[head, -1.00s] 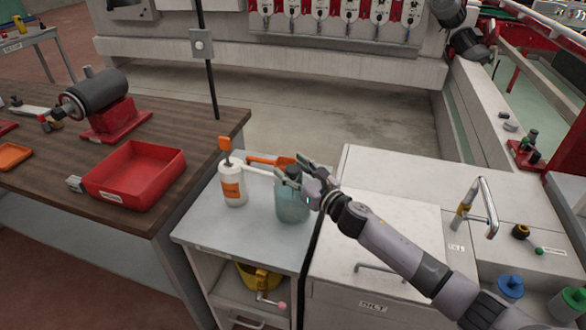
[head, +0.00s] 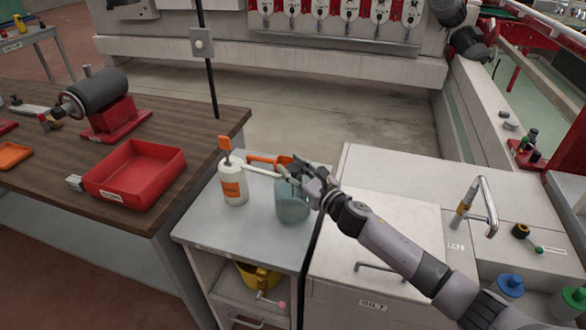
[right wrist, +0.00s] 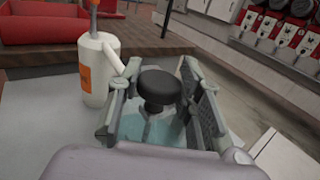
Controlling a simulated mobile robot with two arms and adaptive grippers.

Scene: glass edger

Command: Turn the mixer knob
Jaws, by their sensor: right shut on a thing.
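A black mixer knob (right wrist: 157,88) sits on top of a translucent teal container (head: 292,205), which stands on the grey cart top. My right gripper (head: 297,174) is over the container's top, its arm coming in from the lower right. In the right wrist view its two fingers (right wrist: 162,100) stand on either side of the knob and are shut on it. The teal body (right wrist: 150,128) shows below the knob. In the head view the fingers hide the knob. My left gripper is not in view.
A white bottle (head: 232,186) with an orange label stands close left of the container, with an orange-handled tool (head: 262,159) behind. A red tray (head: 135,175) is on the wooden table. A white counter with a tap (head: 487,207) lies right.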

